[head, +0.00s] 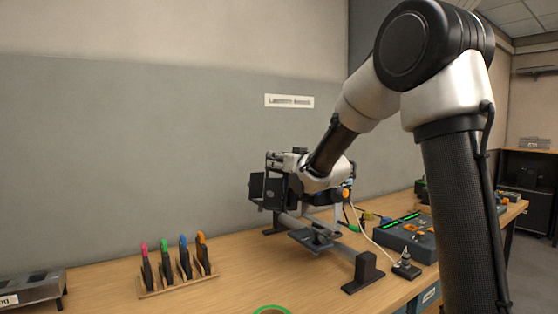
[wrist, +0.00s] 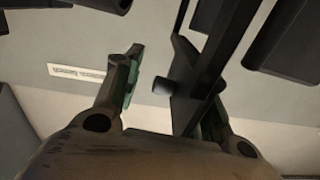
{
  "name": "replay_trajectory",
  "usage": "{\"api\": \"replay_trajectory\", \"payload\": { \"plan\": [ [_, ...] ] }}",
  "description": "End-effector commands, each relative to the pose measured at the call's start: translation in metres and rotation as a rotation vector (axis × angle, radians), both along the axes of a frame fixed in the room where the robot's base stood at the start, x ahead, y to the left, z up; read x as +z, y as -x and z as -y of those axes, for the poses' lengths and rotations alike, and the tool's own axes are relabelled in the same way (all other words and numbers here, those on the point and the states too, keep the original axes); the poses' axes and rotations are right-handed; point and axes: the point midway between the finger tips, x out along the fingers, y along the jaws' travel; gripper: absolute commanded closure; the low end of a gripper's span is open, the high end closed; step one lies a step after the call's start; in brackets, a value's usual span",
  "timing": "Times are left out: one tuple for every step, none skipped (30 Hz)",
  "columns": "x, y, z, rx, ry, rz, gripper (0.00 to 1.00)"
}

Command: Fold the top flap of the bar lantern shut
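The bar lantern (head: 268,190) is a dark boxy unit on a stand above the bench, partly hidden by my arm in the head view. My gripper (head: 279,163) is at the lantern's upper part. In the wrist view, the fingers (wrist: 172,92) have green pads and stand apart. A dark plate with a bar-like edge (wrist: 190,85) lies between the fingers and partly covers the right one. A gap shows between this plate and the left finger. I cannot tell whether the plate is the top flap, or how far the flap is folded.
The wooden bench (head: 225,292) carries a rack (head: 178,282) of tools with coloured handles at left. A fader console (head: 405,236) with a cable stands at right. A dark block (head: 366,270) is in front. A green ring (head: 271,310) lies at the near edge.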

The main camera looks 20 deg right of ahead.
Motion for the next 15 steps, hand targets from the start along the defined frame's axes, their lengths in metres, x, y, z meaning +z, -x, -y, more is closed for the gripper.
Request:
{"api": "replay_trajectory", "payload": {
  "plan": [
    [0.001,0.000,0.000,0.001,0.001,0.001,0.60],
    [0.001,0.000,-0.001,0.002,0.000,0.002,0.60],
    [0.001,0.001,-0.001,0.002,0.000,0.002,0.60],
    [0.002,0.002,0.000,0.002,0.000,0.003,0.60],
    [0.002,0.004,0.000,0.002,0.000,0.003,0.60],
    [0.002,0.008,0.002,0.002,0.001,0.005,0.60],
    [0.003,0.011,0.003,0.002,0.001,0.005,0.60],
    [0.002,0.016,0.004,0.002,0.001,0.005,0.60],
    [0.003,0.023,0.007,0.001,0.000,0.006,0.60],
    [0.003,0.029,0.009,0.002,0.001,0.005,0.60],
    [0.003,0.035,0.011,0.002,0.000,0.004,0.60],
    [0.002,0.044,0.014,0.001,0.000,0.003,0.60],
    [0.002,0.051,0.016,0.001,0.000,0.003,0.60],
    [0.003,0.058,0.018,0.000,0.000,0.004,0.60],
    [0.002,0.066,0.021,0.000,0.000,0.004,0.60]
  ]
}}
